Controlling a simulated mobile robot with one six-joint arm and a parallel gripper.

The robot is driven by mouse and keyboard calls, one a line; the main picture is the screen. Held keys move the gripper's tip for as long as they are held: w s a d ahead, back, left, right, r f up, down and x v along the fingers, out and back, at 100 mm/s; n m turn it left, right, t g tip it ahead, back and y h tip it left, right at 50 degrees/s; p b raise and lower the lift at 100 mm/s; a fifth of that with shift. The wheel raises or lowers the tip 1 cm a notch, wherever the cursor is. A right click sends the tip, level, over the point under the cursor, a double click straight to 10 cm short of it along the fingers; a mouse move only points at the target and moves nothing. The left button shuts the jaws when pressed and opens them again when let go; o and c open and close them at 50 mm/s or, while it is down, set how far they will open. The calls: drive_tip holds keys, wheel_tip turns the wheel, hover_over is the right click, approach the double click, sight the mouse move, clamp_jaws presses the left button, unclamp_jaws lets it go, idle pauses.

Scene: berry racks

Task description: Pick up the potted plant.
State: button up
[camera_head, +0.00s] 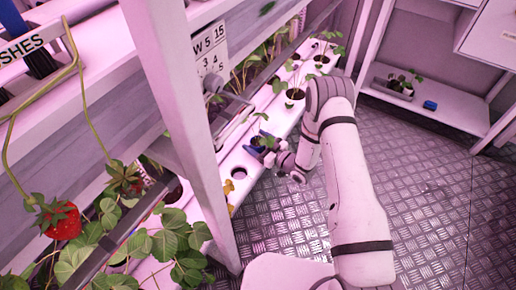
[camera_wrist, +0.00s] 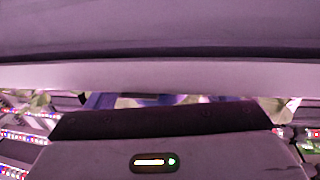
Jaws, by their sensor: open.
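My gripper (camera_head: 259,150) is at the white planting channel (camera_head: 222,165) on the lower rack, with its blue fingers open. A small potted plant (camera_head: 265,141) with a few green leaves is right at the fingers; I cannot tell whether they touch it or whether its pot is between them. Another potted plant in a dark pot (camera_head: 294,95) stands farther along the channel, with one more (camera_head: 321,60) behind it.
An empty round hole (camera_head: 238,173) is in the channel nearer to me. A white rack post (camera_head: 180,110) stands left of my gripper. Strawberry plants (camera_head: 150,245) fill the near left. The metal floor (camera_head: 430,180) is clear.

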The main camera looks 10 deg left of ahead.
drive_tip(key=shift+x, duration=0.9)
drive_tip(key=c, duration=1.3)
